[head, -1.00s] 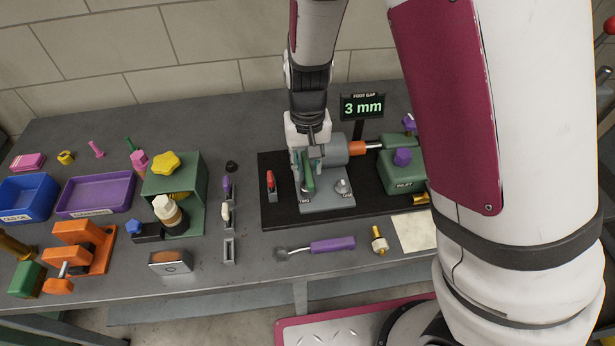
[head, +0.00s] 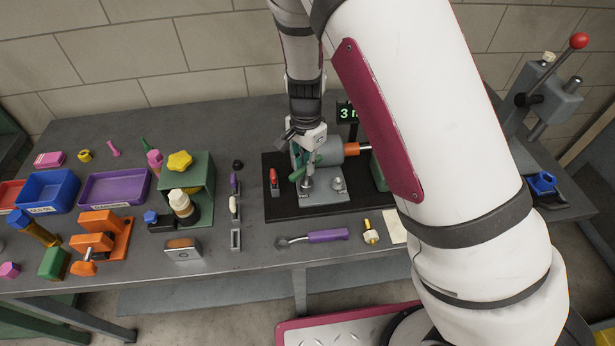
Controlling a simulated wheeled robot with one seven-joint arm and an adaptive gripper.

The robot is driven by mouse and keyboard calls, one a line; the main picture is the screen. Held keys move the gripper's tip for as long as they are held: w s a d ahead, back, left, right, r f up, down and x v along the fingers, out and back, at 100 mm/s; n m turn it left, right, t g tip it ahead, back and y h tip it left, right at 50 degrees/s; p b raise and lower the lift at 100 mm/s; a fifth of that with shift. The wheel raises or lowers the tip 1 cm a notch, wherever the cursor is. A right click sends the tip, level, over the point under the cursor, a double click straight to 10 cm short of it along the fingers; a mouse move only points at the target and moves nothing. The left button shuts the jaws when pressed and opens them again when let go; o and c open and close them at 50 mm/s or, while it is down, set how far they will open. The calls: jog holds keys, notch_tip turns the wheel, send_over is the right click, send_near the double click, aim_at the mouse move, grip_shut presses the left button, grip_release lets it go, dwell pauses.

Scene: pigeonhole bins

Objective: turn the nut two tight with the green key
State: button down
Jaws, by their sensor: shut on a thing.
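The pump and motor unit has a grey foot plate (head: 318,201) on a black base. Nut two (head: 307,184) is at the left of the plate, and nut one (head: 339,184) is at the right. My gripper (head: 307,165) is over nut two, shut on the green key (head: 298,174). The key slants beside the fingers, and its lower end is close to nut two. I cannot tell whether it is seated on the nut. The foot gap display (head: 346,112) is partly hidden by my arm; it read 3 mm earlier.
A red-handled tool (head: 274,180) stands left of the plate. A purple-handled tool (head: 316,236) and a yellow-and-white bolt (head: 371,232) lie in front. A green frame (head: 203,170) and orange clamp (head: 99,236) stand left.

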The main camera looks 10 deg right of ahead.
jog(key=shift+s+r+m, duration=0.1)
jog(key=shift+m, duration=0.6)
jog(key=c, duration=1.9)
grip_release()
jog(key=shift+m, duration=0.4)
jog(key=shift+c, duration=0.2)
jog(key=shift+o, duration=1.1)
jog(key=shift+r+p, duration=0.95)
jog(key=shift+r, duration=2)
notch_tip(320, 180, up, 12)
